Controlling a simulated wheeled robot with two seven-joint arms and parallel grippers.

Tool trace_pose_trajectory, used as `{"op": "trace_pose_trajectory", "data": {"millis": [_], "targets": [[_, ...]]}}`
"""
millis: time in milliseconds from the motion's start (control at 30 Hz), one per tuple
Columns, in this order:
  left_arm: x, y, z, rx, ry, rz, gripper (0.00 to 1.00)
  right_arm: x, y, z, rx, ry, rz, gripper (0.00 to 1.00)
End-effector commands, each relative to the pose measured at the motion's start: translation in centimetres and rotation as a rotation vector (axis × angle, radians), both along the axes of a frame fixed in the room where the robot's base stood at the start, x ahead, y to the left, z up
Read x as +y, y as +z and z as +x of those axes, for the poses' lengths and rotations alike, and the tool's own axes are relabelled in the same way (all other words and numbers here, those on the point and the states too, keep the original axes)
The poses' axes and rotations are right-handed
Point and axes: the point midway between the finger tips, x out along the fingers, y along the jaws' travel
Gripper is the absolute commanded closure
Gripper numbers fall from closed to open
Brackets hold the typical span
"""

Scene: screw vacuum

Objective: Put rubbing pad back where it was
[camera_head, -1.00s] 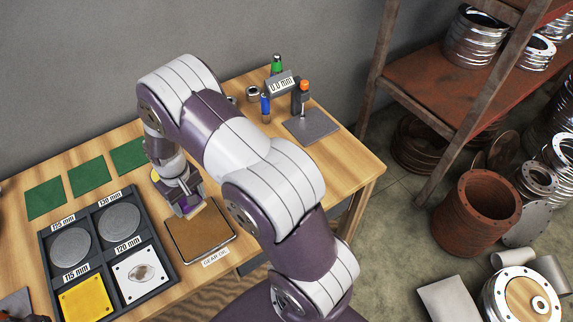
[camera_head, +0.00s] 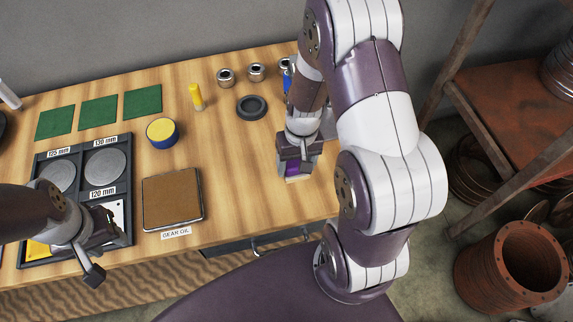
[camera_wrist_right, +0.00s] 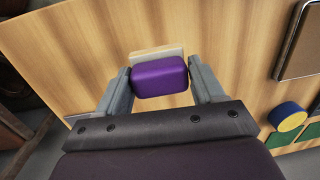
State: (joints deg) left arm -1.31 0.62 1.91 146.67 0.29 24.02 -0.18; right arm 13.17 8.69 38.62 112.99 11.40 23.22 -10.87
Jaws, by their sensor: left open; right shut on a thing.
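The rubbing pad, a purple block with a pale base, is between the fingers of my right gripper (camera_head: 296,168) in the head view. The pad shows clearly in the right wrist view (camera_wrist_right: 160,76), with my right gripper (camera_wrist_right: 160,88) shut on its sides. It is over bare wood near the table's right end; I cannot tell whether its base touches the wood. My left gripper (camera_head: 100,250) is open and empty at the lower left, over the front of the dark disc tray (camera_head: 122,190). The brown gear oil pad (camera_head: 172,198) lies between the two grippers.
A blue-and-yellow round tin (camera_head: 162,133), a yellow tube (camera_head: 196,97), a dark ring (camera_head: 251,107) and several metal rings stand behind on the table (camera_head: 235,165). Green cloths (camera_head: 99,111) lie at the back left. The wood between the gear oil pad and my right gripper is clear.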

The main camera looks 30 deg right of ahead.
Motion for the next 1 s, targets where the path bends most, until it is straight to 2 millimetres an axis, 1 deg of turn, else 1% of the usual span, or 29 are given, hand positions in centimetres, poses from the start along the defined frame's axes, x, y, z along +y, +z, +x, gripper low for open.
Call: {"op": "trace_pose_trajectory", "data": {"millis": [33,100,200,233,267,400,500,767,900,933,967,1000], "targets": [[0.0,0.3,0.0,0.0,0.0,0.0,0.57,0.0,-0.7,1.3,0.004,0.0,0.001,0.81],[0.0,0.4,0.0,0.0,0.0,0.0,0.57,0.1,-1.7,2.9,0.003,0.002,0.001,0.81],[0.0,0.5,0.0,0.0,0.0,0.0,0.57,0.0,-2.6,4.4,0.002,0.0,0.0,0.81],[0.0,0.5,0.0,0.0,0.0,0.0,0.57,0.0,-2.8,4.7,0.003,0.0,0.001,0.81],[0.0,0.6,0.0,0.0,0.0,0.0,0.57,0.0,-3.0,4.8,0.003,0.0,0.001,0.81],[0.0,0.8,0.0,0.0,0.0,0.0,0.57,0.0,-5.5,5.0,0.005,-0.001,0.001,0.81],[0.0,0.9,0.0,0.0,0.0,0.0,0.57,0.0,-6.8,5.0,0.002,0.0,0.0,0.81],[0.0,0.8,0.0,0.0,0.0,0.0,0.57,0.0,-7.0,5.0,0.0,0.0,0.0,0.81],[0.0,0.4,0.0,0.0,0.0,0.0,0.57,0.0,-7.5,5.0,0.001,0.0,0.0,0.81],[0.0,0.5,0.0,0.0,0.0,0.0,0.57,0.0,-7.4,5.0,0.001,0.0,0.0,0.22],[0.0,0.5,0.0,0.0,0.0,0.0,0.57,0.0,-7.4,5.0,0.001,0.0,0.0,0.13],[0.0,0.5,0.0,0.0,0.0,0.0,0.57,0.0,-7.4,5.0,0.001,0.0,0.0,0.07]]}}
